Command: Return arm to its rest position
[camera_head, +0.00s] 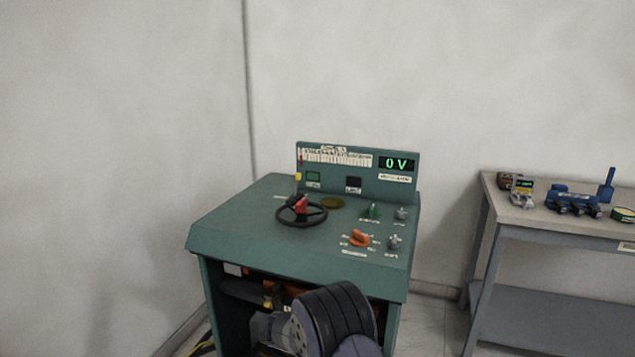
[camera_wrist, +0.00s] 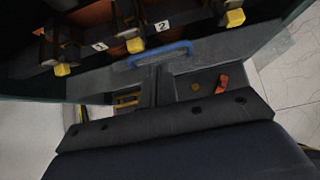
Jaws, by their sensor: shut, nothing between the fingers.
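My arm (camera_head: 335,318) shows as dark rounded links at the bottom middle of the head view, in front of the open lower part of the green console (camera_head: 245,222). The arm's end is out of sight there.
The console carries a black handwheel (camera_head: 301,211), an orange knob (camera_head: 355,238) and a display (camera_head: 398,163) reading 0 V. A grey workbench (camera_head: 545,222) with blue tools (camera_head: 575,202) stands at the right. Walls stand behind and left. Pale floor (camera_wrist: 288,75) shows in the wrist view.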

